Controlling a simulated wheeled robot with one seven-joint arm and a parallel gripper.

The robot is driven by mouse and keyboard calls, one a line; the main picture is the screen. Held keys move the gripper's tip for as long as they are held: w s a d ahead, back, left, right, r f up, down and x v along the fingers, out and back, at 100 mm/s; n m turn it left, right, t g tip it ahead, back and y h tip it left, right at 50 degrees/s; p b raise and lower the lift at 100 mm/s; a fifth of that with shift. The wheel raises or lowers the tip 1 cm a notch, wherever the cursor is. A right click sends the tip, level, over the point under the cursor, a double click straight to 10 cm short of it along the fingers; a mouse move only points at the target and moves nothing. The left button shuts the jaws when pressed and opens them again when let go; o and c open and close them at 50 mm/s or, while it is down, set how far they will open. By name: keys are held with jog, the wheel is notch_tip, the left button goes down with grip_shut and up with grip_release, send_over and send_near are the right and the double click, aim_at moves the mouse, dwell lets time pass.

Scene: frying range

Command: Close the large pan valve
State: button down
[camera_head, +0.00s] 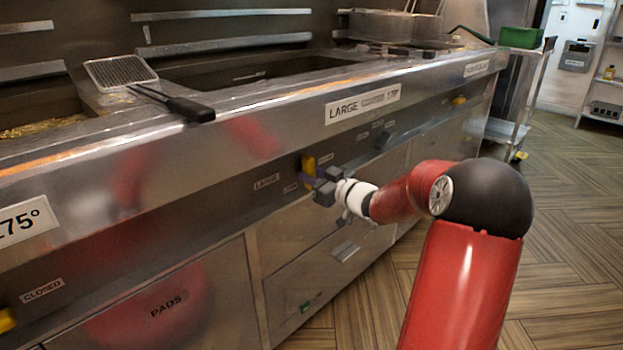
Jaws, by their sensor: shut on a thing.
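The large pan valve is a yellow handle (308,166) on the front panel of the steel frying range, below the "LARGE" label (362,103). A smaller "LARGE" tag (266,181) sits to its left. My gripper (314,180) is at the handle, at the end of my red arm reaching in from the lower right. Its jaws are shut on the handle, and the yellow upper part shows above them. The lower part of the handle is hidden by the gripper, and a small tag beside it is partly covered.
Another yellow handle (5,320) is at the far left near a "CLOSED" tag (42,291), and one (459,100) is farther right. A black-handled skimmer (172,101) lies on the range top. Drawers (330,255) are below the panel. The wooden floor at right is clear.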

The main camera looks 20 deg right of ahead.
jog(key=n+b, duration=0.3)
jog(key=n, duration=0.1)
jog(key=shift+f+b, duration=0.2)
jog(key=shift+b, duration=0.1)
jog(key=n+b, duration=0.4)
jog(key=n, duration=0.1)
jog(key=shift+d, duration=0.1)
jog(key=n+b, duration=0.3)
jog(key=shift+r, duration=0.15)
jog(key=shift+r+n+b, duration=0.2)
jog(key=shift+n+b, duration=0.5)
jog(key=shift+n, duration=1.4)
jog(key=c, duration=1.3)
grip_release()
